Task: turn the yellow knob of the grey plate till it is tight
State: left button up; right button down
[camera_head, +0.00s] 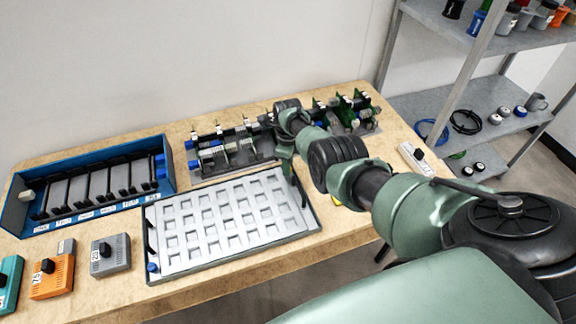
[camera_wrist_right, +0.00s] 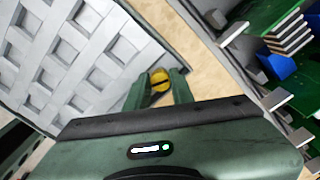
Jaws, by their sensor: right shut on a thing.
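The grey plate (camera_head: 232,217) is a flat tray with rows of square pockets, lying on the wooden table; its pocketed face also fills the upper left of the right wrist view (camera_wrist_right: 95,62). The yellow knob (camera_wrist_right: 158,74), round with a dark slot, sits at the plate's edge. My right gripper (camera_wrist_right: 158,88) is shut on the knob, one finger on each side. In the head view my right gripper (camera_head: 287,172) is at the plate's far right corner and hides the knob there. My left gripper is not in view.
Behind the plate are green-board assemblies (camera_head: 232,146). A blue rack (camera_head: 97,185) stands left, with orange (camera_head: 53,276) and grey (camera_head: 110,256) modules before it. A white device (camera_head: 416,158) lies at the right. A metal shelf (camera_head: 470,117) stands beyond.

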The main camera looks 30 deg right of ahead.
jog(key=m, duration=0.5)
jog(key=shift+w+d+r+m, duration=0.15)
jog(key=shift+d+r+m, duration=0.15)
jog(key=shift+f+m+b, duration=0.1)
jog(key=shift+m+b, duration=0.25)
jog(key=shift+m, duration=0.55)
jog(key=shift+f+m+b, duration=0.1)
jog(key=shift+m+b, duration=0.2)
jog(key=shift+m, duration=0.2)
jog(key=m+b, duration=0.1)
jog(key=b, duration=0.1)
jog(key=m+b, duration=0.1)
jog(key=b, duration=0.1)
jog(key=m+b, duration=0.2)
jog(key=b, duration=0.1)
jog(key=shift+a+f, duration=0.2)
jog(key=shift+f, duration=0.05)
jog(key=shift+s+r+m+b, duration=0.2)
jog(key=shift+m+b, duration=0.3)
jog(key=shift+b, duration=0.45)
jog(key=shift+r, duration=0.1)
